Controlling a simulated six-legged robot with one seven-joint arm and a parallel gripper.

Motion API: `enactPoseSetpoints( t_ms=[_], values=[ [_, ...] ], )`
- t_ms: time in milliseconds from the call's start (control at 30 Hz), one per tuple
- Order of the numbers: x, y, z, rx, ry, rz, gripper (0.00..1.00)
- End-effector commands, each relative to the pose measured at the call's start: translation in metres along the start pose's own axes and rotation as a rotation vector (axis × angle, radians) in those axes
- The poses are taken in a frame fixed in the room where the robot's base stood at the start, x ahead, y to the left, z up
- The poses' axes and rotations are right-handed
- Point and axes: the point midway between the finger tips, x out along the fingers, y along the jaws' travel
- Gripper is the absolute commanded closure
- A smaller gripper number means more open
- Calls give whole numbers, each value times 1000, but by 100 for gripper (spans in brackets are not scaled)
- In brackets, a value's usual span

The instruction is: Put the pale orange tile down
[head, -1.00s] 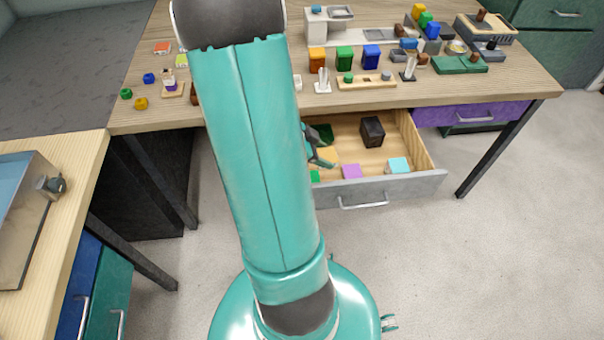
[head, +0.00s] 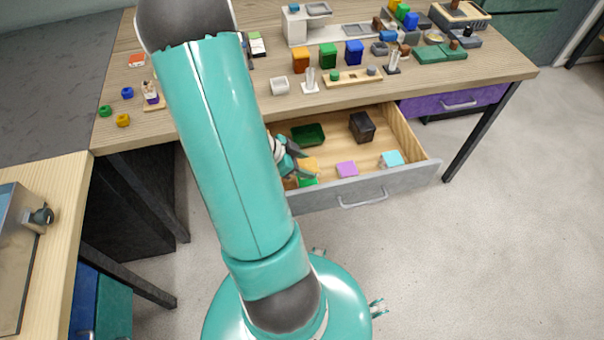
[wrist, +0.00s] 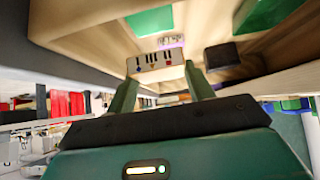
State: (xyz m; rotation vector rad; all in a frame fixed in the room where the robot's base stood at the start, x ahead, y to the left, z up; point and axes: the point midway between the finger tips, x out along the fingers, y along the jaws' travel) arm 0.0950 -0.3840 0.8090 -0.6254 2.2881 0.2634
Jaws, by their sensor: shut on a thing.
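The pale orange tile (head: 309,165) is at the fingertips of my gripper (head: 300,163), inside the open grey-fronted drawer (head: 400,192), at its left side. My gripper is shut on it. In the wrist view, a pale piece with dark stripes and small coloured marks (wrist: 158,62) shows between the two fingers of my gripper (wrist: 160,75); it appears to be the tile. I cannot tell whether the tile touches the drawer floor. My arm hides the drawer's left end.
In the drawer are a dark green tray (head: 308,135), a black box (head: 362,127), a purple block (head: 347,169), a cyan block (head: 391,159) and a green block (head: 308,181). Bare floor shows in the drawer's middle. The tabletop (head: 440,80) overhangs behind, crowded with small objects.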

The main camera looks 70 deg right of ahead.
Motion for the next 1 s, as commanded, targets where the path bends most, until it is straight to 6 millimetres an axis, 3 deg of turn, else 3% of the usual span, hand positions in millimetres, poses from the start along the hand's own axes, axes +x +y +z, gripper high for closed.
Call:
enactPoseSetpoints(
  t_ms=[433, 867, 900, 1000],
  values=[
    [33, -2, 36, -1, 0, 1, 74],
    [36, -3, 41, 1, 0, -1, 74],
    [36, -3, 41, 2, 0, -1, 40],
    [36, -3, 41, 2, 0, -1, 26]
  ],
)
